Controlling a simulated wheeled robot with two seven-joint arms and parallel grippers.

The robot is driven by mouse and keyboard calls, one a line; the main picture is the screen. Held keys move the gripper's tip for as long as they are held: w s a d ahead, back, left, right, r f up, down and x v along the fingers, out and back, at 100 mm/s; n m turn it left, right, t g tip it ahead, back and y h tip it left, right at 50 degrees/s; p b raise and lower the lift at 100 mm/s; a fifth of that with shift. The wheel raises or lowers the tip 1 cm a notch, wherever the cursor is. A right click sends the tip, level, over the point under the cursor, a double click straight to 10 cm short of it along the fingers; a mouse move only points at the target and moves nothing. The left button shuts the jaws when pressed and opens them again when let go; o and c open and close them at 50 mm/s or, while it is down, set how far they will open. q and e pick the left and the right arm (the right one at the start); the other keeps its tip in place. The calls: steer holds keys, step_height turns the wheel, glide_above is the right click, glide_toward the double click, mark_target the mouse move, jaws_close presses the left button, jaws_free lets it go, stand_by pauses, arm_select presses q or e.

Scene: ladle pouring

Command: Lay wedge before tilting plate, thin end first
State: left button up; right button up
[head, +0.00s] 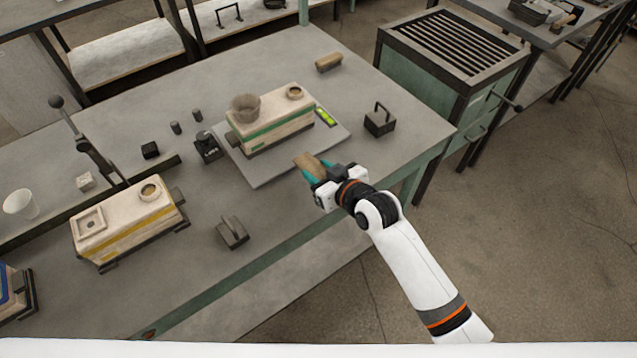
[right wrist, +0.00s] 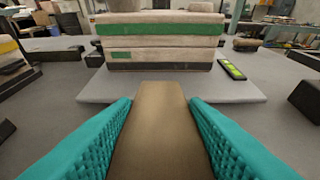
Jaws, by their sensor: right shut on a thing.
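My right gripper (head: 315,172) is shut on a brown wooden wedge (head: 308,162), just off the near right edge of the grey plate (head: 262,176). In the right wrist view the wedge (right wrist: 150,130) lies between the teal finger pads and points at the plate (right wrist: 240,92). A gap between wedge and plate cannot be judged. On the plate stand a pale mould block with a green stripe (head: 270,122), a cup on its top (head: 245,107) and a green level (head: 325,117). My left gripper is not in view.
A second brown wooden piece (head: 328,62) lies at the table's back. A dark weight with a handle (head: 380,120) stands right of the plate, another (head: 232,233) nearer the front. A yellow-striped block (head: 128,220) and a white cup (head: 20,204) are at left.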

steer(key=shift+f, duration=2.4)
steer(key=shift+f, duration=0.15)
steer(key=o, duration=1)
steer(key=shift+c, duration=0.2)
